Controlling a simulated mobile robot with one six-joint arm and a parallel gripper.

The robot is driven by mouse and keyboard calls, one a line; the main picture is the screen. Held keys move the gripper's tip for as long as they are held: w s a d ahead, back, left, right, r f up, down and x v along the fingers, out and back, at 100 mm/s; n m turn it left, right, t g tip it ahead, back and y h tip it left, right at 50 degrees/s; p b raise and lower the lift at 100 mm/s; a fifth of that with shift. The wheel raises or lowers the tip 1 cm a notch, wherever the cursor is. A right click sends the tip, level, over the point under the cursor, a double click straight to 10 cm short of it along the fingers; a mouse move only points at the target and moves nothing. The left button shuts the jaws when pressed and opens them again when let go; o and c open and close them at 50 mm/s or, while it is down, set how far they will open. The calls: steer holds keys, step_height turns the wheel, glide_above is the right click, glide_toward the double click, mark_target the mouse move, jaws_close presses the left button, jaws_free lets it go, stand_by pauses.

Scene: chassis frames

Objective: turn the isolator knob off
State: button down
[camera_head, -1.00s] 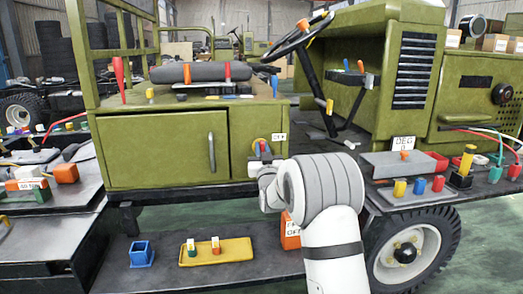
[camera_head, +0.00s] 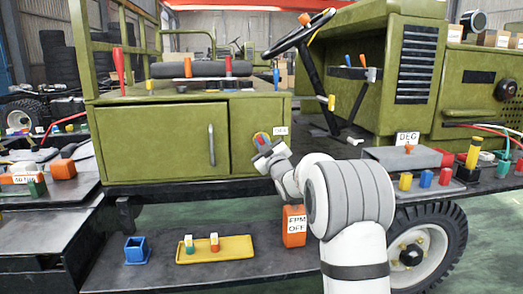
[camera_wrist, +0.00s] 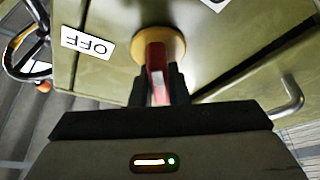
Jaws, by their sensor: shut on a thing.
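The isolator knob (camera_head: 262,138) is on the green cabinet's front, just right of its door. In the wrist view it has a round yellow base (camera_wrist: 176,42) and a red handle (camera_wrist: 156,62). My gripper (camera_wrist: 158,90) is shut on the red handle, with one dark finger on each side. In the head view my gripper (camera_head: 268,152) is tilted at the knob and partly covers it. A white OFF label (camera_wrist: 88,43) appears upside down left of the knob in the wrist view; a small label (camera_head: 280,131) shows right of the knob in the head view.
The cabinet door handle (camera_head: 211,145) stands left of the knob, and also shows in the wrist view (camera_wrist: 288,100). Below are a dark step with a yellow tray (camera_head: 230,250), a blue holder (camera_head: 138,250) and an orange box (camera_head: 294,228). A steering wheel (camera_head: 298,35) is above right.

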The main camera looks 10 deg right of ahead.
steer(key=n+g, duration=0.1)
steer(key=n, duration=0.2)
steer(key=n+g+y, duration=0.1)
steer(key=n, duration=0.1)
steer(key=shift+f+n+b, duration=0.15)
steer(key=shift+n+b, duration=0.15)
steer(key=shift+n, duration=0.1)
steer(key=n+g+y, duration=0.1)
steer(key=n, duration=0.2)
steer(key=shift+n+p, duration=0.3)
steer(key=shift+p, duration=0.1)
steer(key=shift+f+n+g+p, duration=0.15)
steer(key=shift+n+g+p, duration=0.25)
steer(key=shift+n+g, duration=0.55)
steer(key=shift+n+t+h, duration=0.25)
steer(key=shift+n+h, duration=0.05)
steer(key=shift+n, duration=0.15)
steer(key=c, duration=1.4)
jaws_free()
steer(key=shift+s, duration=0.1)
steer(key=p+v, duration=0.1)
steer(key=v, duration=0.6)
steer(key=shift+s+d, duration=0.15)
steer(key=shift+s, duration=0.1)
